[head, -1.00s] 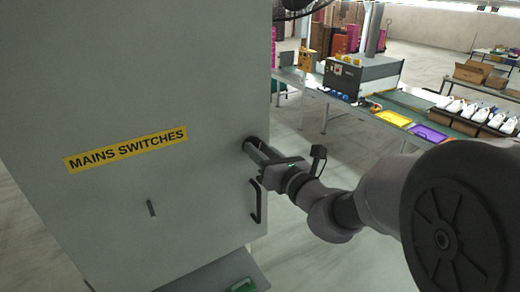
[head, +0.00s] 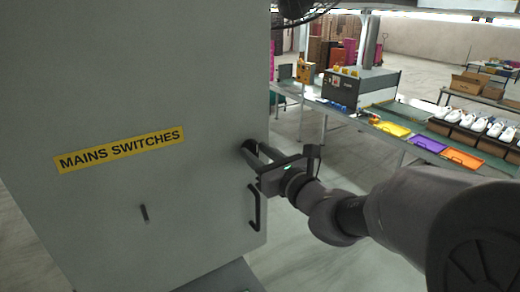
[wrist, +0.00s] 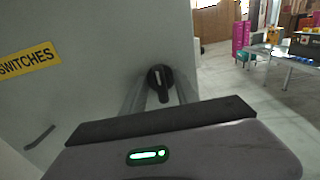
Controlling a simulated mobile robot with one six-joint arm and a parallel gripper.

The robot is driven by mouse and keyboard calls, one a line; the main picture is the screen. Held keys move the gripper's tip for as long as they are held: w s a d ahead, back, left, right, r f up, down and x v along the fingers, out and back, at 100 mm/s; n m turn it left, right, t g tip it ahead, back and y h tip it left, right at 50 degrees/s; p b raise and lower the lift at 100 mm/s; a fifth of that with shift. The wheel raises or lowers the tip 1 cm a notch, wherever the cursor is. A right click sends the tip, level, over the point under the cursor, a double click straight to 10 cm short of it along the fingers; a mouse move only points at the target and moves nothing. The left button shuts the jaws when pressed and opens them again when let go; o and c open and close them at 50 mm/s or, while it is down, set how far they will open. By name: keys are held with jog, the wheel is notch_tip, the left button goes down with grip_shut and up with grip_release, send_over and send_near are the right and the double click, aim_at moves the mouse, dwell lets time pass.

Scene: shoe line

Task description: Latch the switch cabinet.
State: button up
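The grey switch cabinet (head: 110,215) fills the left of the head view, its door face looking closed. It also shows in the wrist view (wrist: 90,60). A round black latch knob (wrist: 160,78) with a short lever pointing down sits near the door's right edge. My gripper (head: 252,150) is at this knob, which it mostly hides in the head view. In the wrist view its two fingers stand apart, one on each side of the lever, and look open; whether they touch it is unclear. A black bar handle (head: 254,208) is below the gripper.
A yellow "MAINS SWITCHES" label (head: 120,150) and a small dark slot or lever (head: 144,214) are on the door. Behind my arm stands a long bench with a grey machine (head: 358,88), coloured trays (head: 428,144) and white shoes (head: 480,120). Open floor lies between.

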jog(key=b+v, duration=0.3)
jog(key=v, duration=1.4)
jog(key=shift+b, duration=0.4)
